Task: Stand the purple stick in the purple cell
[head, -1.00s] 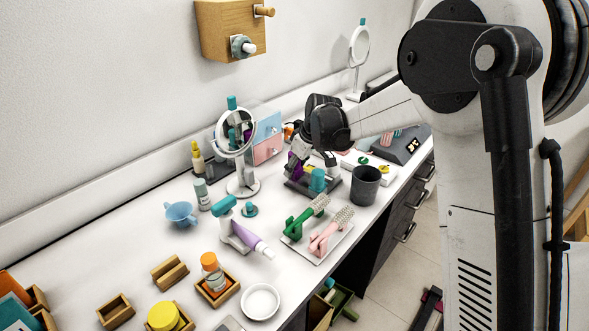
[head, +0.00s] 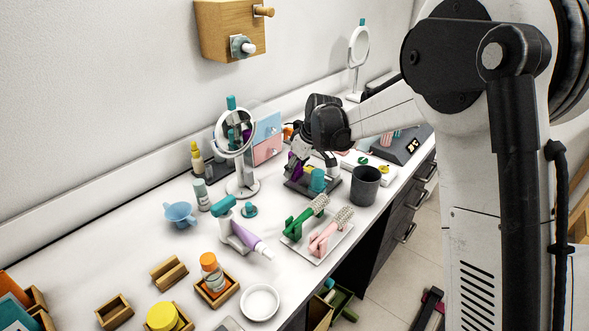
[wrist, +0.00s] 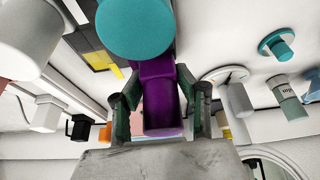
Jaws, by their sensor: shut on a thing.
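The purple stick (wrist: 160,100) is between the two fingers of my gripper (wrist: 160,112) in the wrist view, and my gripper is shut on it. In the head view my gripper (head: 312,166) is low over a dark holder (head: 300,185), and a bit of the purple stick (head: 292,164) shows at its left. A teal cylinder (head: 318,180) stands at the holder's front; its round teal top (wrist: 135,28) covers part of the stick in the wrist view. The purple cell cannot be made out, and whether the stick's lower end touches the holder is hidden.
A dark cup (head: 365,186) stands close to the right of the holder. A round mirror (head: 236,140) stands to the left. A tray with green and pink brushes (head: 318,236) lies in front. A white tray (head: 372,168) is behind. The counter's front edge is near the cup.

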